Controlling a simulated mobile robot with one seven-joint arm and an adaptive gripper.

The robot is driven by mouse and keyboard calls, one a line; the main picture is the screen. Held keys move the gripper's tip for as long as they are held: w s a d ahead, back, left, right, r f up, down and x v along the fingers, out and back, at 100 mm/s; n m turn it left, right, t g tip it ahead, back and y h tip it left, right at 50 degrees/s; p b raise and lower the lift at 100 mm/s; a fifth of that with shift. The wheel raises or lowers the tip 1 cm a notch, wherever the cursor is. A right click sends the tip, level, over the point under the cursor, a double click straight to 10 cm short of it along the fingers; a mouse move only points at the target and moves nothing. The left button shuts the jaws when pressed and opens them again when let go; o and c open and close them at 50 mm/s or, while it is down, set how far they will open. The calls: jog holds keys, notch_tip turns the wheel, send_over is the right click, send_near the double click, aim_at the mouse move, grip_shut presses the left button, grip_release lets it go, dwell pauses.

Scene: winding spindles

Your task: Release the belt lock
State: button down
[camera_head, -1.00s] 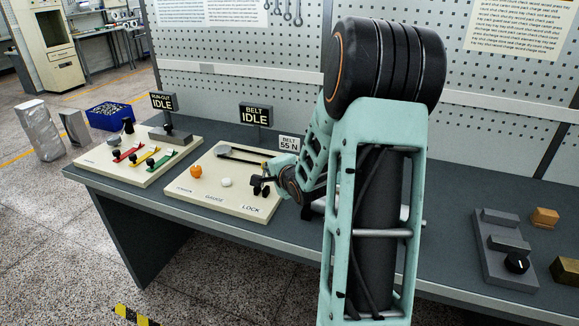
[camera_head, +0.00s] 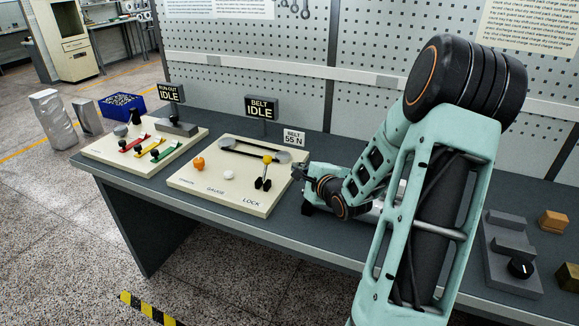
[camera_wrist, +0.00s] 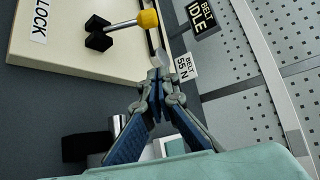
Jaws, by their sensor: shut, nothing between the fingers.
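The belt lock lever has a yellow knob (camera_head: 267,159) on a thin shaft between two black blocks (camera_head: 262,184), by the LOCK label on the cream belt board (camera_head: 190,186). The lever looks roughly upright. In the wrist view the yellow knob (camera_wrist: 148,18) is at the top, its shaft running left to the black blocks (camera_wrist: 98,33). My gripper (camera_head: 298,171) is just right of the board, apart from the lever. In the wrist view my gripper (camera_wrist: 157,76) has its fingertips together and empty. The belt sign (camera_head: 261,108) reads IDLE.
The board also carries a belt loop (camera_head: 240,150), an orange knob (camera_head: 198,162) and a white button (camera_head: 229,174). A "BELT 55 N" sign (camera_head: 293,138) stands behind my gripper. The run-out board (camera_head: 108,160) is at left; a grey block with a dial (camera_head: 520,267) is at right.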

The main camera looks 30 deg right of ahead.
aim_at(267, 160)
jog(key=x, duration=0.8)
jog(key=shift+w+f, duration=0.1)
jog(key=shift+w, duration=0.25)
jog(key=a, duration=0.1)
jog(key=a+r, duration=0.1)
jog(key=a, duration=0.1)
jog(key=shift+s+r, duration=0.15)
jog(key=shift+r, duration=0.1)
jog(key=shift+a, duration=0.2)
jog(key=shift+s+a+b, duration=0.1)
jog(key=shift+a+b, duration=0.05)
jog(key=shift+b, duration=0.4)
jog(key=shift+s+r+t+b, duration=0.1)
jog(key=shift+t+b, duration=0.2)
jog(key=shift+b, duration=0.05)
